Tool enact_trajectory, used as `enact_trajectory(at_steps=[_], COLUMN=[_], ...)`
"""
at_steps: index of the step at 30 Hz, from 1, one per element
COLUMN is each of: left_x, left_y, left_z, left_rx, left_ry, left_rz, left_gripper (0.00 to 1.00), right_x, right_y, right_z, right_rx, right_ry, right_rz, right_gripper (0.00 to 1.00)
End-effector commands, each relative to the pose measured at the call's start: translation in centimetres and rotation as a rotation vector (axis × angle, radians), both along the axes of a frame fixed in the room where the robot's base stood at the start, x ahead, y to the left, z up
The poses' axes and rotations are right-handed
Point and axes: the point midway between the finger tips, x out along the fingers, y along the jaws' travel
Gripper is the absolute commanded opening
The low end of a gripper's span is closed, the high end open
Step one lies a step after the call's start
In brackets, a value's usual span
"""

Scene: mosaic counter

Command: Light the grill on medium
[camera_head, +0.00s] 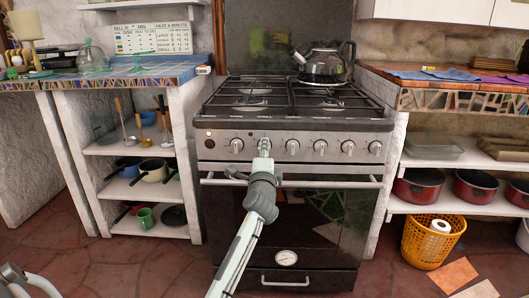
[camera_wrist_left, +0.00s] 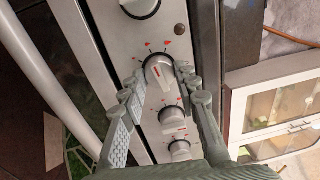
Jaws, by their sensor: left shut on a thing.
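The stove (camera_head: 290,190) stands in the middle of the head view, with a row of several pale knobs on its front panel. My left gripper (camera_head: 265,146) is at the second knob from the left. In the left wrist view its two fingers (camera_wrist_left: 161,74) lie on either side of a knob (camera_wrist_left: 158,72) and are shut on it. In the head view the gripper covers the held knob. My right gripper is not in view.
A black kettle (camera_head: 324,64) sits on the back right of the hob. The oven door handle (camera_head: 340,184) runs below the knobs, close under my gripper. Open shelves with pots flank the stove. An orange basket (camera_head: 430,243) stands on the floor at right.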

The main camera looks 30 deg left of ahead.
Motion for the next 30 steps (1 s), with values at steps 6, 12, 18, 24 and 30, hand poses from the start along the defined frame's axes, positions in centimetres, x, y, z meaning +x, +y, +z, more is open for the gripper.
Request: enact_trajectory(at_steps=[6, 12, 18, 24, 30], left_x=[0.0, 0.0, -0.2, -2.3, -6.0], left_y=[0.0, 0.0, -0.1, -1.5, -3.8], left_z=[0.0, 0.0, 0.0, -0.4, -0.7], left_rx=[0.000, 0.002, 0.002, 0.000, -0.001], left_ry=[0.001, 0.001, 0.001, 0.002, 0.003], left_rz=[0.001, 0.000, 0.000, -0.002, -0.001], left_gripper=[0.42, 0.52, 0.52, 0.52, 0.52], right_x=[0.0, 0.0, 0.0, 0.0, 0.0], right_y=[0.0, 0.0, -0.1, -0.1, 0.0], right_z=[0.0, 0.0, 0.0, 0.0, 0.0], right_rx=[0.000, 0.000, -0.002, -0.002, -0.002], right_ry=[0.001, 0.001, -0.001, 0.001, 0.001], right_rz=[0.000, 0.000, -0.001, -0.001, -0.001], right_gripper=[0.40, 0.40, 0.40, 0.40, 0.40])
